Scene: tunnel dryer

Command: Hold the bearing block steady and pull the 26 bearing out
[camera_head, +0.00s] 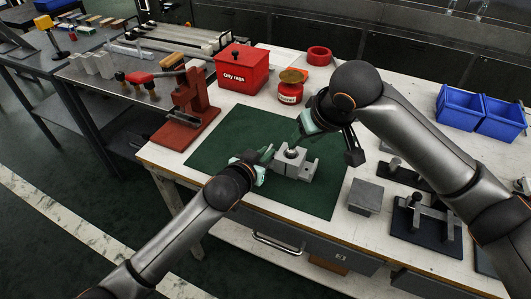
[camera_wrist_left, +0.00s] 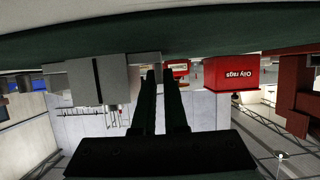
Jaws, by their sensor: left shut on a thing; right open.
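The grey bearing block (camera_head: 299,171) sits on the green mat (camera_head: 226,147). A round metal part, apparently the 26 bearing (camera_head: 291,153), shows in its top; how deep it sits cannot be told. My left gripper (camera_head: 265,157) is shut on the left end of the block. In the left wrist view the block (camera_wrist_left: 95,82) appears upside down beside and behind the fingers (camera_wrist_left: 163,100). My right gripper (camera_head: 305,127) is open just above and behind the block, apart from the bearing as far as I can tell.
A red oily rags bin (camera_head: 241,70), a red tin (camera_head: 290,92) and a red ring (camera_head: 319,56) stand behind the mat. A red press (camera_head: 188,108) is at the left. A grey cube (camera_head: 365,197) and dark fixtures (camera_head: 425,222) are at the right. Blue bins (camera_head: 460,107) stand farther right.

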